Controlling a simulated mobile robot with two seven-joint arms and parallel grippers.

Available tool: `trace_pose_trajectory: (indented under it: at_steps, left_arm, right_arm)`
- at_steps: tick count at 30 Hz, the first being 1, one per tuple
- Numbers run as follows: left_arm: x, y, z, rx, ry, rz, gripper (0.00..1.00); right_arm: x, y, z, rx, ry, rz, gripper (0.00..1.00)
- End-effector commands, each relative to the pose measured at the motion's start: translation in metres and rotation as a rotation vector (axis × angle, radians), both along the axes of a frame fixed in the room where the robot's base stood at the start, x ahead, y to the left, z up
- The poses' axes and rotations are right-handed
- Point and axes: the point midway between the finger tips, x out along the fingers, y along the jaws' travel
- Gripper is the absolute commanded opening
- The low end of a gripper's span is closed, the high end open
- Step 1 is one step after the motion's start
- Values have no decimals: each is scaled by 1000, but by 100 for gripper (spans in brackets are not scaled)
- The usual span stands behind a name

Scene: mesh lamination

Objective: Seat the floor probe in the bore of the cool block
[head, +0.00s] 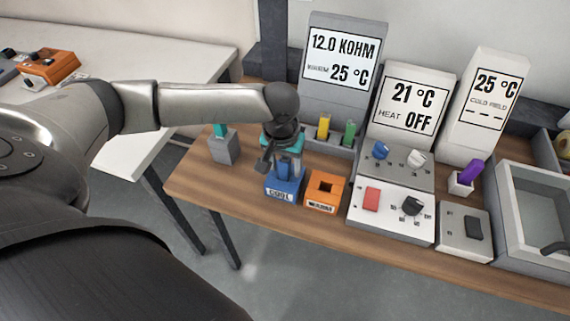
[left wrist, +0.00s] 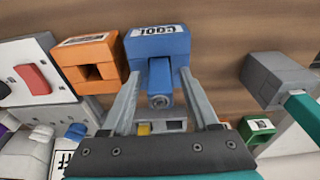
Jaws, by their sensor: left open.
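The blue cool block (head: 284,188) stands on the wooden bench, and its label shows in the left wrist view (left wrist: 157,40). A blue upright piece with a round grey end (left wrist: 160,92), apparently the floor probe, rises from the block; its lower end is hidden. My left gripper (head: 287,168) is above the block, pointing down. In the left wrist view its open fingers (left wrist: 160,106) stand on either side of the blue piece, with gaps visible. My right gripper is in neither view.
An orange block (head: 325,191) stands close right of the cool block. A grey holder with a teal piece (head: 223,148) is at left. Behind is a rack with yellow (head: 324,127) and green (head: 349,133) pieces. A control panel (head: 392,210) is at right.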

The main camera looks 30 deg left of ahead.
Motion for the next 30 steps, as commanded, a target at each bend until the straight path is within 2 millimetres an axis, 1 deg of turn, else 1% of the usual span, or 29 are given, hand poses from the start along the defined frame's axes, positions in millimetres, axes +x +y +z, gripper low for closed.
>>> trace_pose_trajectory:
  at_steps: [2,5,12,15,18,21,24,30]
  left_arm:
    - [0,0,6,0,-2,0,61]
    - [-2,0,22,0,-3,1,61]
    - [-10,-2,75,0,-4,-1,61]
    - [-13,-3,94,0,-3,0,61]
    - [-15,-4,108,0,-1,0,61]
    - [-17,-4,116,1,-1,0,61]
    - [-18,-4,120,0,0,-1,61]
    - [-18,-4,121,0,0,0,61]
  right_arm:
    - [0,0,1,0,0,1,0]
    - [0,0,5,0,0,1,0]
    - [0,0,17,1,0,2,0]
    - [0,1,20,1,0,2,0]
    - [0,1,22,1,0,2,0]
    - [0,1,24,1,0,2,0]
    - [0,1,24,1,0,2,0]
    - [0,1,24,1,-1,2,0]
